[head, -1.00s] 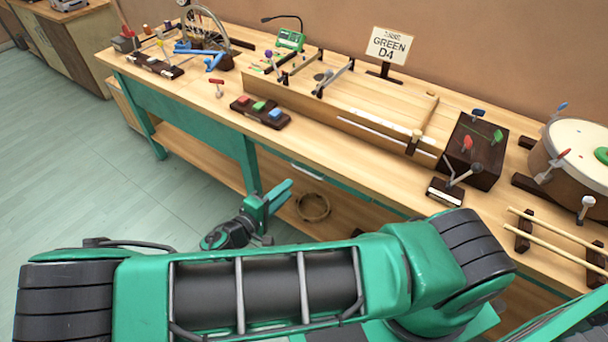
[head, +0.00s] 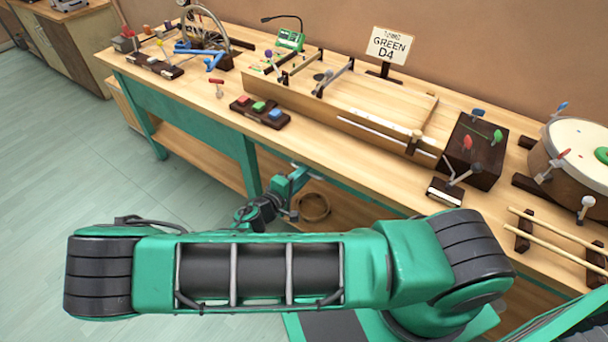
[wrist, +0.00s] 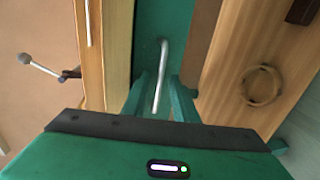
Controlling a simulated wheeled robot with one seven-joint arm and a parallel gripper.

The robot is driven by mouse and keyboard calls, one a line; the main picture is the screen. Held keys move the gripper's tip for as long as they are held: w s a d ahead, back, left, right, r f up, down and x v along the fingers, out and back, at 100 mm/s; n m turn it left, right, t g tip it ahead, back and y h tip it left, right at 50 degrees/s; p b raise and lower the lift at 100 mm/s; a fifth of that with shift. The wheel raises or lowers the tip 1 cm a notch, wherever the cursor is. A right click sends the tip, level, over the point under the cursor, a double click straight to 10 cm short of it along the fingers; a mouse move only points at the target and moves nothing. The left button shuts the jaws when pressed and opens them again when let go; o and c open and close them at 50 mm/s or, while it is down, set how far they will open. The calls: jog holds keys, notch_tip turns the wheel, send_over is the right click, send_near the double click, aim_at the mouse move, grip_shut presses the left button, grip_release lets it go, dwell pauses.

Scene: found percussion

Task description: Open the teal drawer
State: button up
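The teal drawer front (wrist: 180,25) shows in the wrist view, between two wooden surfaces. A silver bar handle (wrist: 161,75) stands out from it and runs lengthwise between the two fingers of my gripper (wrist: 161,96). The fingers look apart, with one on each side of the handle and some space around it, so I see no firm grip. In the head view my gripper (head: 292,181) is at the front of the teal bench, below the top edge. There it covers most of the drawer. The drawer looks shut.
The wooden bench top (head: 330,160) overhangs the front. A ring (head: 314,207) lies on the lower shelf, and it also shows in the wrist view (wrist: 263,86). A block with colored buttons (head: 260,112) and a long wooden box (head: 330,118) stand above. The floor at left is clear.

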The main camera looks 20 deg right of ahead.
jog(key=shift+c, duration=0.6)
grip_shut()
dwell(0.7)
